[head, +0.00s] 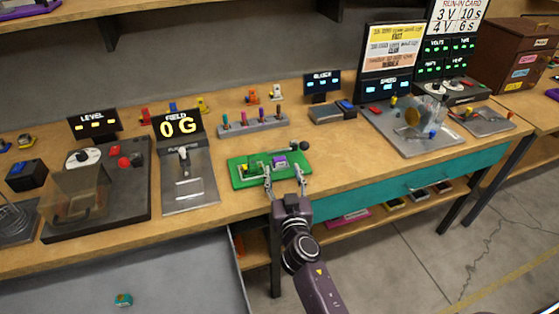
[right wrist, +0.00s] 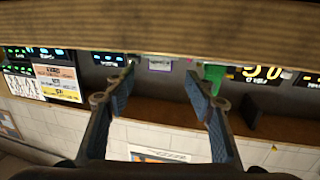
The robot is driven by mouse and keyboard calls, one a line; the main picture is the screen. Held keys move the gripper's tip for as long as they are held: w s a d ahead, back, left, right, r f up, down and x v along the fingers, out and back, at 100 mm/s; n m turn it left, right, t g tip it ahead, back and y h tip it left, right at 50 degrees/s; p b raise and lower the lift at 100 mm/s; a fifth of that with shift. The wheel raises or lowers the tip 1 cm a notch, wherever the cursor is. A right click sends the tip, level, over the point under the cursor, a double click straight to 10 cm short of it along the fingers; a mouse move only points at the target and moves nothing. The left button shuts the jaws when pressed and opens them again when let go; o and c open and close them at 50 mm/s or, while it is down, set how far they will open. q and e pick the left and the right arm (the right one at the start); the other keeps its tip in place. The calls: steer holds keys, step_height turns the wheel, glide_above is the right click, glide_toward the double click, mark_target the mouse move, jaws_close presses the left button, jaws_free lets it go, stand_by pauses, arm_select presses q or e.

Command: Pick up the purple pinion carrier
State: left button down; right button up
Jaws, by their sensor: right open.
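The purple pinion carrier (head: 280,161) sits on the green slotted base (head: 238,180), right of a small yellow piece (head: 252,166). My right gripper (head: 285,177) is open at the near edge of the green base, its two fingers pointing toward the carrier. In the right wrist view the open fingers (right wrist: 160,92) frame a small purple patch (right wrist: 160,64), probably the carrier, beyond the wooden edge. I cannot tell whether the fingers touch anything. A dark ball-ended lever (head: 304,146) is at the base's far right. My left gripper is not in view.
A grey rack of colored pegs (head: 254,128) stands behind the green base. A teal drawer (head: 400,191) lies below the tabletop.

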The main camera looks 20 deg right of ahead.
mark_target(280, 161)
steer(key=w, duration=0.4)
steer(key=shift+d, duration=0.3)
steer(key=shift+c, duration=0.3)
steer(key=c, duration=1.1)
